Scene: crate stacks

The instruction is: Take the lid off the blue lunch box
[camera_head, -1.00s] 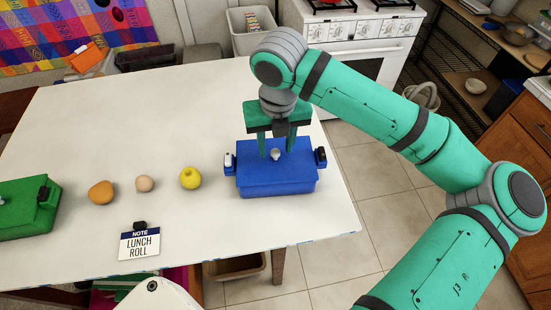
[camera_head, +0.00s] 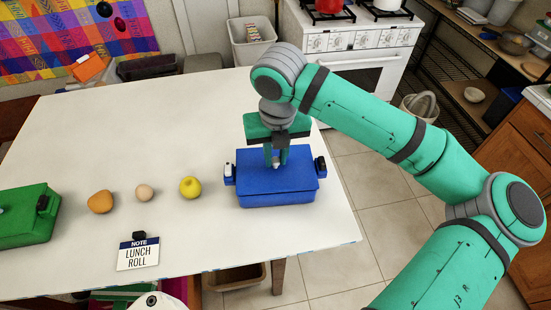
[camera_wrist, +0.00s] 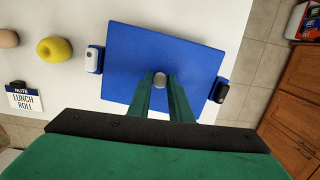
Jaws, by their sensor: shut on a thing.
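The blue lunch box (camera_head: 277,195) stands on the right part of the white table with its blue lid (camera_head: 300,168) on. It has a white latch (camera_head: 229,173) on its left side and a black latch (camera_head: 320,166) on its right side. My gripper (camera_head: 274,160) is above the lid, pointing down, with its fingers shut on the lid's small grey knob (camera_wrist: 159,80). In the wrist view the two green fingers (camera_wrist: 162,88) close around the knob at the middle of the lid.
A green box (camera_head: 27,222) stands at the far left. A "Lunch roll" note (camera_head: 138,254) stands near the front edge.

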